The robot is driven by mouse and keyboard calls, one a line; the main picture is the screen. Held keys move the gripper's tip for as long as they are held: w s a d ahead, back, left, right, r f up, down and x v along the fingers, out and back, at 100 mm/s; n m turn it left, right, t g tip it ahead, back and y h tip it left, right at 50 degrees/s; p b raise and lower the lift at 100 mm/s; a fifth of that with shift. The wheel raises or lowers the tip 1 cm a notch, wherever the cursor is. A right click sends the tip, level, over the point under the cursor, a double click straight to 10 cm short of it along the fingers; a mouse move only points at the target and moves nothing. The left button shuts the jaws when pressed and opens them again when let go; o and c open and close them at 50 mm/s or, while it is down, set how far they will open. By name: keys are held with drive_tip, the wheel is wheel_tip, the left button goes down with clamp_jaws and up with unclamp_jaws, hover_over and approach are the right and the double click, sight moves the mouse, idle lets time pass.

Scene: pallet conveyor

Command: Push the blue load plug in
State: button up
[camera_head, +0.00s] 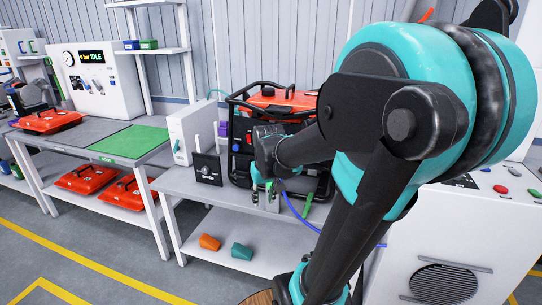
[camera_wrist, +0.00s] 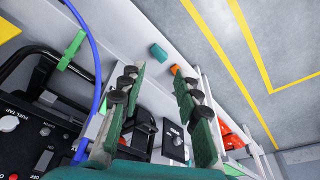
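The red and black generator (camera_head: 272,99) stands on the grey bench, and its control panel (camera_wrist: 25,140) shows at the lower left in the wrist view. A blue cable (camera_head: 299,212) hangs at the bench front; it also passes left of my gripper's fingers in the wrist view (camera_wrist: 92,45). A small blue part (camera_head: 236,147) shows on the generator front; I cannot tell whether it is the load plug. My gripper (camera_head: 264,192) is in front of the generator, fingers pointing down. In the wrist view my gripper (camera_wrist: 160,100) is open, with nothing held between its fingers.
A green piece (camera_wrist: 72,49) is near the cable. Orange (camera_head: 210,242) and teal (camera_head: 242,251) blocks lie on the lower shelf. A white cabinet (camera_head: 430,240) stands right. Floor at front left is clear.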

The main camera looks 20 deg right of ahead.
drive_tip(key=w+d+r+g, duration=0.2)
drive_tip(key=w+d+r, duration=0.2)
drive_tip(key=w+r, duration=0.6)
drive_tip(key=w+d+r+g, duration=0.1)
drive_tip(key=w+d+r, duration=0.4)
drive_tip(key=r, duration=0.9)
drive_tip(key=f, duration=0.5)
drive_tip(key=a+f, duration=0.1)
drive_tip(key=f, duration=1.1)
drive_tip(key=shift+w+a+f, duration=0.2)
drive_tip(key=shift+w+a, duration=0.05)
drive_tip(key=shift+w, duration=0.15)
clamp_jaws()
